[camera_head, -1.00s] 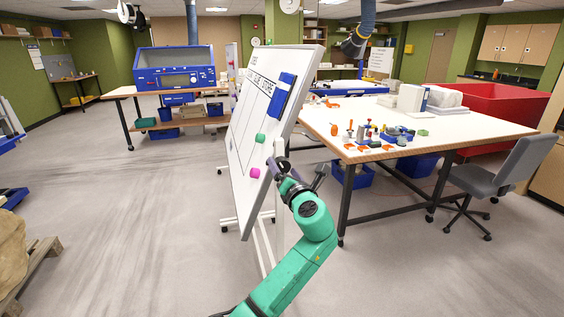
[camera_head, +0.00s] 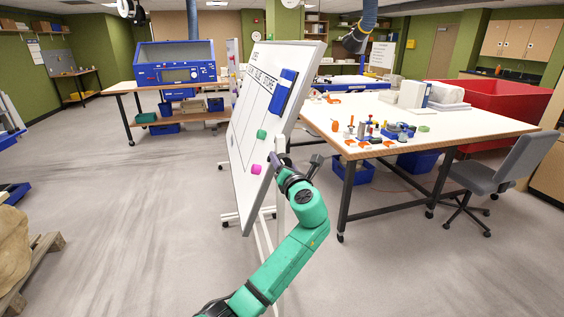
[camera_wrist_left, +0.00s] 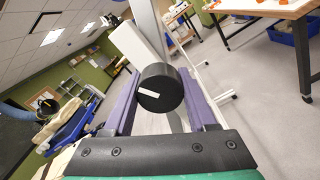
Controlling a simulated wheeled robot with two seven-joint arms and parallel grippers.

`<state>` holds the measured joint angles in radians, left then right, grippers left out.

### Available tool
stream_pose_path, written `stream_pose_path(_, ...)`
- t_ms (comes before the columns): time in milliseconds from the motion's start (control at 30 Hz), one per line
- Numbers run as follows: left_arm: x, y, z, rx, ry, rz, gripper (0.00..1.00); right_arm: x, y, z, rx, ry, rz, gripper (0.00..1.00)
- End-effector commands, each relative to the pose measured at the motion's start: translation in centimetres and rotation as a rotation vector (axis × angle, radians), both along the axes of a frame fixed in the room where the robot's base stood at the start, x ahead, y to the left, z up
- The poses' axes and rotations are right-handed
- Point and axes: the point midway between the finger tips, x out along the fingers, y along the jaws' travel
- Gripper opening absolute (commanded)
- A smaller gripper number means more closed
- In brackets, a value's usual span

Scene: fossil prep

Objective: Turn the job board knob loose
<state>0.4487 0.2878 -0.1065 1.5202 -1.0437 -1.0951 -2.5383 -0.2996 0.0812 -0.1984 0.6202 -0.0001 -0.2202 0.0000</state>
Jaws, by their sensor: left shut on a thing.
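The job board (camera_head: 240,140) is a white panel on a wheeled stand, seen at a steep angle and tilted, in the middle of the head view. Its knob (camera_wrist_left: 160,88) is a round black cylinder with a white mark, in the middle of the left wrist view. My left gripper (camera_wrist_left: 160,100) has its two purple fingers on either side of the knob, shut on it. In the head view the left gripper (camera_head: 281,167) is at the board's right edge, where the wrist hides the knob. My right gripper is not in view.
A long white worktable (camera_head: 440,130) with small tools stands right of the board. A grey chair (camera_head: 510,165) and a red bin (camera_head: 500,100) are further right. A blue cabinet (camera_head: 176,65) stands on a bench behind. Open floor (camera_head: 120,200) lies to the left.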

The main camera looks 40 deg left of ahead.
Motion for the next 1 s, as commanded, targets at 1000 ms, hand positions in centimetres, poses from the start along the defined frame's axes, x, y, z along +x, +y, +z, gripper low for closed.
stream_pose_path(1000,0.1,-0.1,-0.4,-0.461,-0.657,0.001,0.02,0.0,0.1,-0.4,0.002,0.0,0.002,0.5)
